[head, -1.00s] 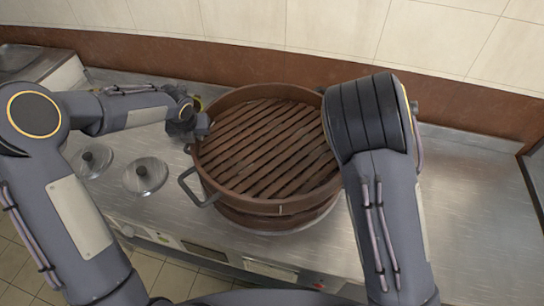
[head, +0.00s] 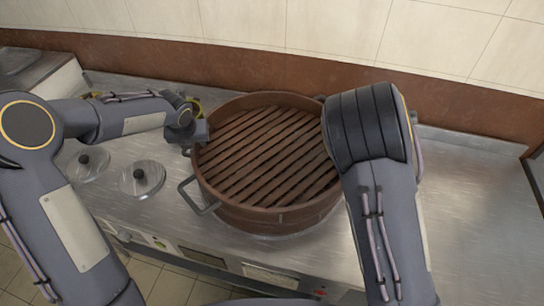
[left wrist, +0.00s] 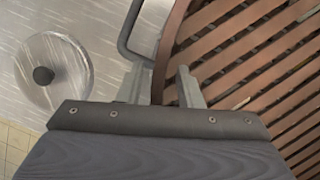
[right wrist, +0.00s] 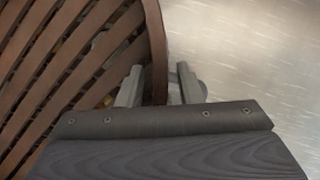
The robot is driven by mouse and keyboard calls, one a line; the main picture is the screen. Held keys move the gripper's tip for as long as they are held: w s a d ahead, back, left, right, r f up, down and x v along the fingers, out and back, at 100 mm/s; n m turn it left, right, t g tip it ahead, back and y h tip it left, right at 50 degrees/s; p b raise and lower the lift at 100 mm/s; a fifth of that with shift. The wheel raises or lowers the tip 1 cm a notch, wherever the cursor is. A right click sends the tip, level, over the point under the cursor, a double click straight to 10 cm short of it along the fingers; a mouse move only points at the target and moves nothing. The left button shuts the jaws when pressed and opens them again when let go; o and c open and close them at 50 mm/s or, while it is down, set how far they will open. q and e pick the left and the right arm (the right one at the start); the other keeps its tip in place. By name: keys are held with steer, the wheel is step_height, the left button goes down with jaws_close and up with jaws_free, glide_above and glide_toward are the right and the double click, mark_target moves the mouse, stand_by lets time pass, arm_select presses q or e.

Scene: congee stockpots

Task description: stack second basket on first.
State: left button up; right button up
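A round brown slatted basket (head: 268,160) sits in the middle of the counter in the head view. Its wall shows a seam near the front, with another brown band (head: 282,226) beneath it; the inside of anything below is hidden. My left gripper (head: 193,137) is at the basket's left rim. In the left wrist view its fingers (left wrist: 162,85) stand apart on either side of the rim (left wrist: 168,55). My right gripper is hidden behind my arm in the head view. In the right wrist view its fingers (right wrist: 160,85) straddle the opposite rim (right wrist: 157,50) with a gap showing.
A metal loop handle (head: 197,196) sticks out at the basket's left front. The steel counter (head: 470,200) is clear on the right. A brown backsplash (head: 270,75) runs behind.

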arm_select(q)
steer(key=v, duration=0.9)
steer(key=shift+s+r, duration=0.1)
steer(key=shift+r, duration=0.3)
steer(key=shift+s+r, duration=0.2)
steer(key=shift+r, duration=0.2)
arm_select(e)
steer(key=shift+s+r, duration=0.1)
steer(key=shift+r, duration=0.1)
steer(key=v, duration=1.1)
steer(key=shift+r, duration=0.35)
arm_select(q)
steer(key=shift+s, duration=0.1)
arm_select(e)
steer(key=shift+s+f, duration=0.1)
steer(key=shift+s, duration=0.1)
